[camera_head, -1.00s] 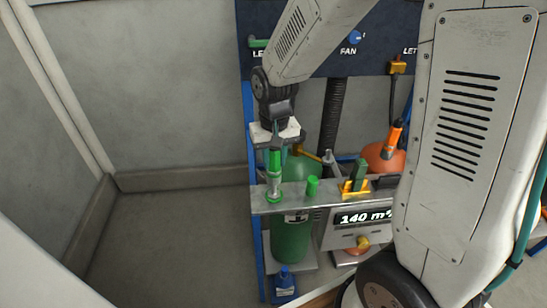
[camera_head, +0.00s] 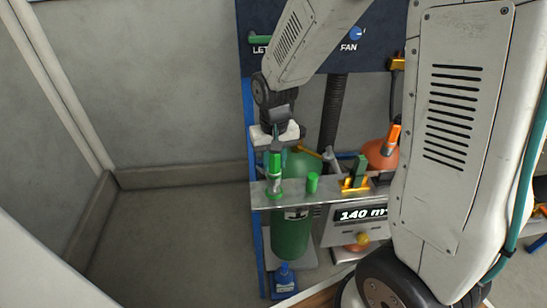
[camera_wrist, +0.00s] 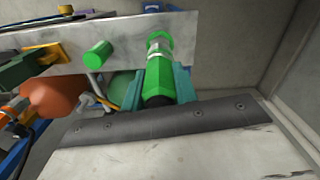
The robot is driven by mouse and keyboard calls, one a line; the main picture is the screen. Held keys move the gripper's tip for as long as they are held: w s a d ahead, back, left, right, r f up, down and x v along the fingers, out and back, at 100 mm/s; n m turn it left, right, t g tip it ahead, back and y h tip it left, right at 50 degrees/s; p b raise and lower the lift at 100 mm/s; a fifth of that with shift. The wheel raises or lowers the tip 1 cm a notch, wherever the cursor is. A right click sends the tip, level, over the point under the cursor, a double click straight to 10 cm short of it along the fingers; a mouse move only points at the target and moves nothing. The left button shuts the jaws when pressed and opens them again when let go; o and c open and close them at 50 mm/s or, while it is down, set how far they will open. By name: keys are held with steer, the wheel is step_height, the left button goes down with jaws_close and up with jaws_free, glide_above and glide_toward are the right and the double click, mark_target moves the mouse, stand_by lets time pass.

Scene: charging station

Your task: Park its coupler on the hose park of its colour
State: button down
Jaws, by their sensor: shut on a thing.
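My gripper (camera_head: 275,148) is shut on the green coupler (camera_head: 275,163), which is upright above the left end of the metal shelf (camera_head: 335,188). The wrist view shows teal fingers of my gripper (camera_wrist: 158,84) on both sides of the coupler (camera_wrist: 159,70). The coupler's far end has a silvery section and a green ring at the shelf (camera_wrist: 125,50). I cannot tell whether it is fully seated there. A short green peg (camera_head: 312,183) stands beside it on the shelf and also shows in the wrist view (camera_wrist: 97,53).
Right of the peg is a yellow bracket (camera_head: 354,185) with a dark green piece. A green cylinder (camera_head: 291,235) stands below the shelf, with a blue bottle (camera_head: 284,281) in front. An orange tank (camera_head: 378,156) is behind. Open floor lies left.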

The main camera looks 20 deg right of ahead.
mark_target(274, 169)
steer(key=shift+f, duration=1.7)
steer(key=c, duration=1)
jaws_free()
step_height(274, 169, up, 8)
steer(key=shift+f, duration=0.1)
steer(key=shift+n+t, duration=0.7)
steer(key=shift+n, duration=0.2)
steer(key=s+d+r, duration=0.1)
steer(key=s+r, duration=0.3)
steer(key=s, duration=0.3)
steer(key=s+d+r, duration=0.1)
steer(key=s+r, duration=0.4)
steer(key=s, duration=0.2)
steer(key=s+d+r, duration=0.1)
steer(key=s+r, duration=0.4)
steer(key=s, duration=0.3)
steer(key=shift+r, duration=0.15)
